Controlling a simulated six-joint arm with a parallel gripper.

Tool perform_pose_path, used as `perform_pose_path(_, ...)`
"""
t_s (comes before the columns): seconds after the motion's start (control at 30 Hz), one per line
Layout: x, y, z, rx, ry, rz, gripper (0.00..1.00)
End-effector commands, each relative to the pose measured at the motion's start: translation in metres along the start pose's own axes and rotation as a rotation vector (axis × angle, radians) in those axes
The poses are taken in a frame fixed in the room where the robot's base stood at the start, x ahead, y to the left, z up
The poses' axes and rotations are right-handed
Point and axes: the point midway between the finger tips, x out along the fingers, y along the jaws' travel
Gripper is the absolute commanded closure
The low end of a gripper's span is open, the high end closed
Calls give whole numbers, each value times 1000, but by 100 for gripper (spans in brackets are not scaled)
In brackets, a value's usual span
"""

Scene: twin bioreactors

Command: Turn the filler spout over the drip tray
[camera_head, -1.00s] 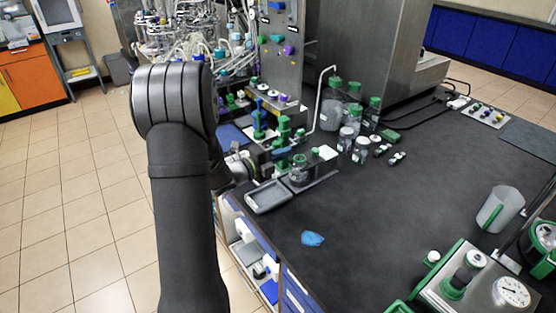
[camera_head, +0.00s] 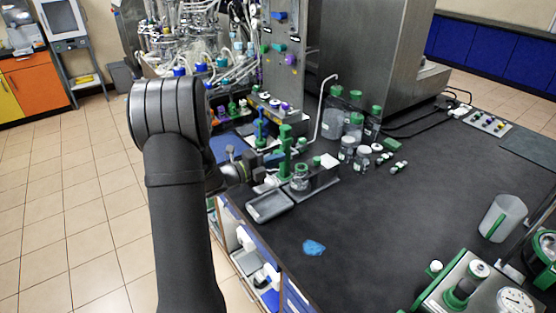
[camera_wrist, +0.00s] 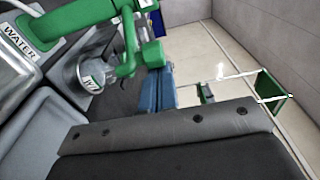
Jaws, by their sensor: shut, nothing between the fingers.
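The filler is a small bench unit with a green post and spout (camera_head: 285,142), standing at the table's left edge in the head view. A clear jar (camera_head: 300,180) sits at its foot. The shallow grey drip tray (camera_head: 268,206) lies to the left of the jar, and looks empty. In the wrist view the green spout (camera_wrist: 127,45) is close in front, with a labelled clear jar (camera_wrist: 92,74) beside it. In the head view my gripper (camera_head: 268,160) is partly hidden.
Several green-capped bottles (camera_head: 354,125) stand behind the filler, with small vials to their right. A blue crumpled piece (camera_head: 313,248) lies on the dark table. A clear beaker (camera_head: 503,218) and a gauge unit (camera_head: 480,285) are at right. The table's middle is mostly clear.

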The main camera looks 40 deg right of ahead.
Motion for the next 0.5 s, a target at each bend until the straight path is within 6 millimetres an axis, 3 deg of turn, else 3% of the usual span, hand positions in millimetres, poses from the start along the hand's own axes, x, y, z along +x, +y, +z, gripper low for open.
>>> perform_pose_path(0.5, -14, 1, 19, 1, 198, 1, 100)
